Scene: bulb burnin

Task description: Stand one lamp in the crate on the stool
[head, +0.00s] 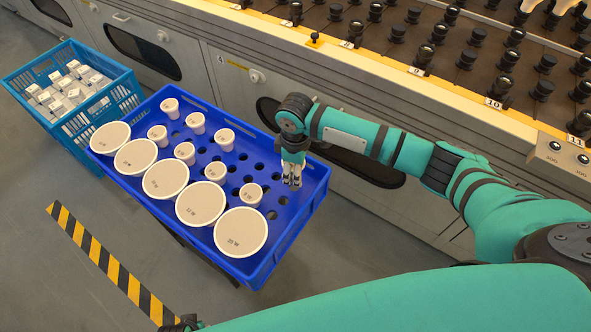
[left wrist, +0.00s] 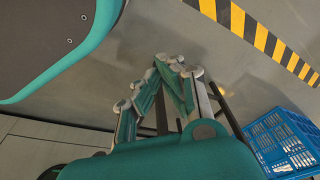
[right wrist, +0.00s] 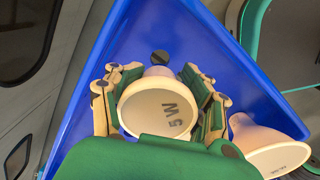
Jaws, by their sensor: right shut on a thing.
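My right gripper (head: 292,181) is over the right part of the blue crate (head: 304,212). In the right wrist view its fingers are closed around a pale lamp (right wrist: 160,108) marked 5W, its round face toward the camera. A small lamp (head: 251,194) stands in the crate nearby. My left gripper (left wrist: 160,75) is empty, away from the crate, its fingertips together. The stool under the crate is mostly hidden.
Large lamps, such as one marked 20 W (head: 240,231), line the crate's front side; several small lamps stand behind. A lighter blue crate (head: 62,128) with white boxes is at left. A long bench (head: 420,90) with rows of black sockets runs behind. Striped floor tape (head: 112,268) lies in front.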

